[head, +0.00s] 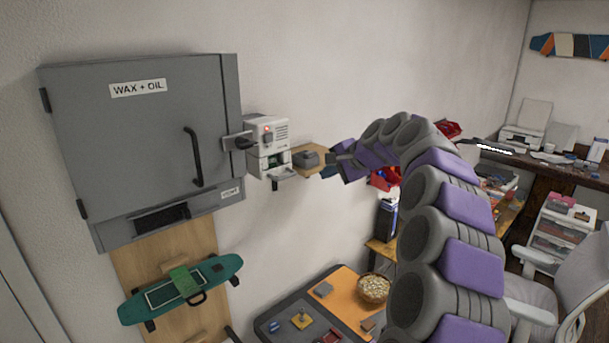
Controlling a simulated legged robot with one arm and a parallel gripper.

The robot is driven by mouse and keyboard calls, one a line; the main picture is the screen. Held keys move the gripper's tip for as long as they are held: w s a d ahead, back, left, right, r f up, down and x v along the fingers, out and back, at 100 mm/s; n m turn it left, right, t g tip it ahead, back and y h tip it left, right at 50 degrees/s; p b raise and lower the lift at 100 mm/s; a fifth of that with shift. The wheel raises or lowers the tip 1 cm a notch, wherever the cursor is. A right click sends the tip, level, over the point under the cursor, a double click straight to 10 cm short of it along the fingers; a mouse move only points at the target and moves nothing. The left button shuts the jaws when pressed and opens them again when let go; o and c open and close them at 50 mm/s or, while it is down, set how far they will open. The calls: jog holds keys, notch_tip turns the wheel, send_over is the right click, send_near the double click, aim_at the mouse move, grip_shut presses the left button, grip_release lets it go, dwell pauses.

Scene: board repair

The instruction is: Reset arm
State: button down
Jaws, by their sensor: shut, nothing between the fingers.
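My arm rises from the lower right and bends over to the left in the head view. My gripper (330,166) is at its end, dark and small, near the wooden shelf beside the white device. The fingers are shut with nothing seen between them. Part of the gripper merges with the arm links behind it.
A grey cabinet (150,120) labelled "WAX + OIL" hangs at left. A white device (268,140) with a red light stands beside it. A green skateboard (180,290) is below. A low table (345,300) with a bowl (373,288) and a chair (575,285) are lower right.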

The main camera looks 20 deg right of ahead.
jog(key=s+a+f+n+g+b, duration=0.3)
jog(key=s+a+f+n+b, duration=0.1)
jog(key=s+a+f, duration=0.6)
jog(key=s+a+f+n+g+b, duration=0.35)
jog(key=s+a+f+b, duration=0.2)
jog(key=s+a, duration=0.4)
jog(key=s+a+f+n+g+h+b, duration=0.1)
jog(key=s+f+n+g+h+b, duration=0.1)
jog(key=s+f, duration=1)
jog(key=s+f+n+g+h+b, duration=0.1)
jog(key=s+f+n+g+b, duration=0.2)
jog(key=s+f+b, duration=0.3)
jog(key=s+f, duration=0.3)
jog(key=s, duration=0.3)
jog(key=s+f+n, duration=0.1)
jog(key=s+f, duration=0.1)
jog(key=s, duration=0.4)
jog(key=shift+s+a+f+h+b, duration=0.3)
jog(key=shift+a+f+h, duration=0.1)
